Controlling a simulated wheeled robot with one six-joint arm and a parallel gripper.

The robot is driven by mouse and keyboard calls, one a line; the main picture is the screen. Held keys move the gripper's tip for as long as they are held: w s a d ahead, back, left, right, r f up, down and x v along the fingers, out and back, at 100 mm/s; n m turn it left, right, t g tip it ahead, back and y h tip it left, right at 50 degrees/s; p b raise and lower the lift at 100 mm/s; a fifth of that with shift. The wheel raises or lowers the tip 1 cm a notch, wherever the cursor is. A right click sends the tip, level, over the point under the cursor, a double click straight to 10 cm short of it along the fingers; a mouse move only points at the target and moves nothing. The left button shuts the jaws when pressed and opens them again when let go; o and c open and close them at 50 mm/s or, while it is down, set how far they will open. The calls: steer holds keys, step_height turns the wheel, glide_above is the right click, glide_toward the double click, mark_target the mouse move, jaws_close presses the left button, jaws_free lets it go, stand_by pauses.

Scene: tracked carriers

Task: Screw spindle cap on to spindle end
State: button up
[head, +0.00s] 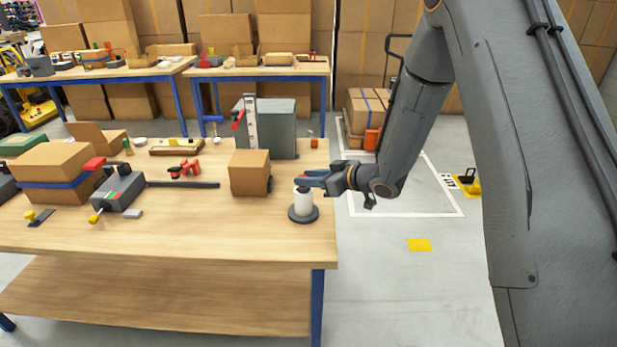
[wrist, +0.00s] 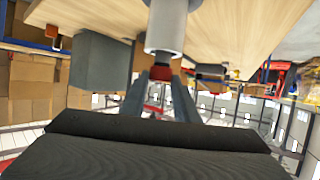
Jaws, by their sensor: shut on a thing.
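The spindle (head: 303,203) is a white upright cylinder on a dark round base, near the right front of the table. In the inverted wrist view the spindle (wrist: 166,25) reaches down from the top, its end close to my fingertips. My gripper (head: 307,184) comes in from the right at the spindle's top. In the wrist view my gripper (wrist: 160,76) is shut on a small piece that I take for the spindle cap. The cap is mostly hidden by the fingers. I cannot tell whether it touches the spindle or is seated on it.
A cardboard box (head: 250,172) stands just left of the spindle. Behind it is a grey machine block (head: 277,128). Red clamps (head: 184,168), a dark bar (head: 183,185) and a grey fixture (head: 122,190) lie farther left. The table front (head: 200,240) is clear.

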steer(key=o, duration=1.1)
steer(key=shift+f, duration=0.1)
steer(key=shift+b+v, duration=0.75)
steer(key=shift+v, duration=3.2)
